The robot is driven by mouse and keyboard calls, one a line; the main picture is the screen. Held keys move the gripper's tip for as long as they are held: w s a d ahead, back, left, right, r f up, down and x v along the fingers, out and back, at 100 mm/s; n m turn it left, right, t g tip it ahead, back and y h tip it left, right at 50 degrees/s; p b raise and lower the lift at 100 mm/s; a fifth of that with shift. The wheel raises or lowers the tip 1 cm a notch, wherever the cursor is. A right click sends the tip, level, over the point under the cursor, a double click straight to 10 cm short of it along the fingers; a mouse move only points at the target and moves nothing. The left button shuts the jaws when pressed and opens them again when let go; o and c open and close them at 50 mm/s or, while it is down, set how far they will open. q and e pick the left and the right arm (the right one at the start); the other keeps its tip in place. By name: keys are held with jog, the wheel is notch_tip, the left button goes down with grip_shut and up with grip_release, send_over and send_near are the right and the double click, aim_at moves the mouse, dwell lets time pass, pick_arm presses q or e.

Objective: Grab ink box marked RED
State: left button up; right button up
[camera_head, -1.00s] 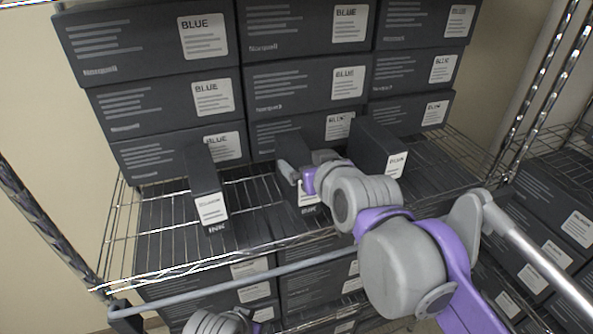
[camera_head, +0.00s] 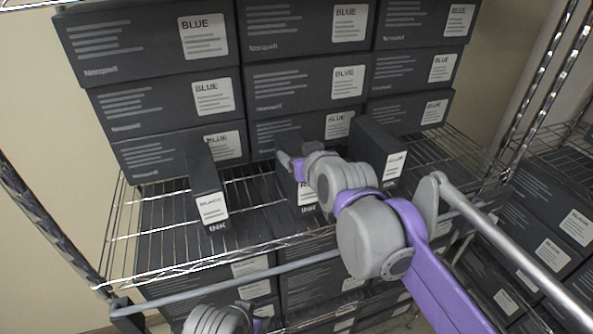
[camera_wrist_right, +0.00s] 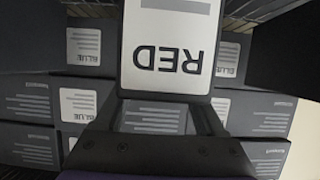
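The ink box marked RED (camera_wrist_right: 170,55) is a narrow dark box with a white label, upside down in the right wrist view. In the head view it is the middle standing box (camera_head: 287,150), and my right arm partly hides its label. My right gripper (camera_head: 291,166) is at this box, with one grey finger at its left side; the other finger is hidden. In the right wrist view the gripper (camera_wrist_right: 162,100) appears open about as wide as the box, its fingers near the label's lower end. My left gripper is out of view; only part of that arm shows.
A narrow box (camera_head: 206,185) stands to the left and another (camera_head: 378,150) close to the right, on the wire shelf (camera_head: 125,235). Stacked boxes marked BLUE (camera_head: 165,95) fill the back.

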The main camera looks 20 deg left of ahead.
grip_shut()
jog(key=shift+r, duration=0.15)
